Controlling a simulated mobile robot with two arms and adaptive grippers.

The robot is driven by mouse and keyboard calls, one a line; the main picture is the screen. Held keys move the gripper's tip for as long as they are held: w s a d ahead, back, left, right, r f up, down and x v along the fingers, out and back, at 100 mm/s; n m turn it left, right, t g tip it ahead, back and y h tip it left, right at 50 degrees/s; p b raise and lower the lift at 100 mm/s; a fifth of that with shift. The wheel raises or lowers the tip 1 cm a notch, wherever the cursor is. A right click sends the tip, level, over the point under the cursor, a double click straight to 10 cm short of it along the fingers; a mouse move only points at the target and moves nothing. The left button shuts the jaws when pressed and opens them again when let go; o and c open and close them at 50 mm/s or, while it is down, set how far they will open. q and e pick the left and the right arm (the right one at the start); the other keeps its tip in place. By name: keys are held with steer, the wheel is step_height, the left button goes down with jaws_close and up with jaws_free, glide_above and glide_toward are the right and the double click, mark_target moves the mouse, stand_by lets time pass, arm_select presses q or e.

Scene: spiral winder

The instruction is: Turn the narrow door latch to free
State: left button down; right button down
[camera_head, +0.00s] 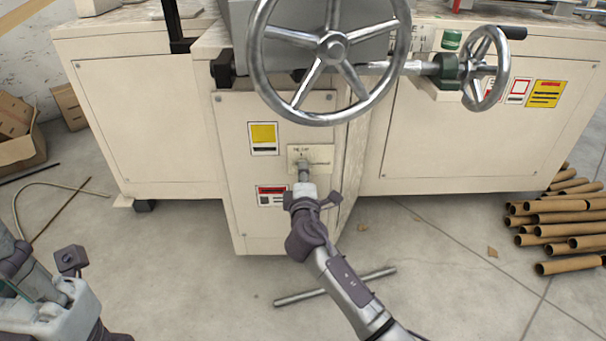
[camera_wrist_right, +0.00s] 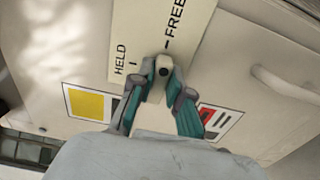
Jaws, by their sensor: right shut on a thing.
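The narrow door latch (camera_head: 304,165) sits on a cream label plate (camera_head: 322,154) on the machine's narrow front door (camera_head: 235,180). In the right wrist view the latch (camera_wrist_right: 163,68) is a small metal piece with a dark round end. The plate there (camera_wrist_right: 150,30) reads HELD and FREE, each with a short mark. My right gripper (camera_head: 304,182) is shut on the latch, one finger on each side. The fingers hide part of it, so I cannot tell which mark it points to. My left gripper (camera_head: 70,262) is low at the left, away from the door; its fingers are unclear.
A large spoked handwheel (camera_head: 333,45) hangs above the door, with a smaller handwheel (camera_head: 486,68) to its right. Cardboard tubes (camera_head: 565,225) lie on the floor at right. A metal bar (camera_head: 335,286) lies on the floor below my right arm.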

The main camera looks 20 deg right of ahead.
steer(key=c, duration=1.1)
jaws_free()
steer(key=v, duration=1.2)
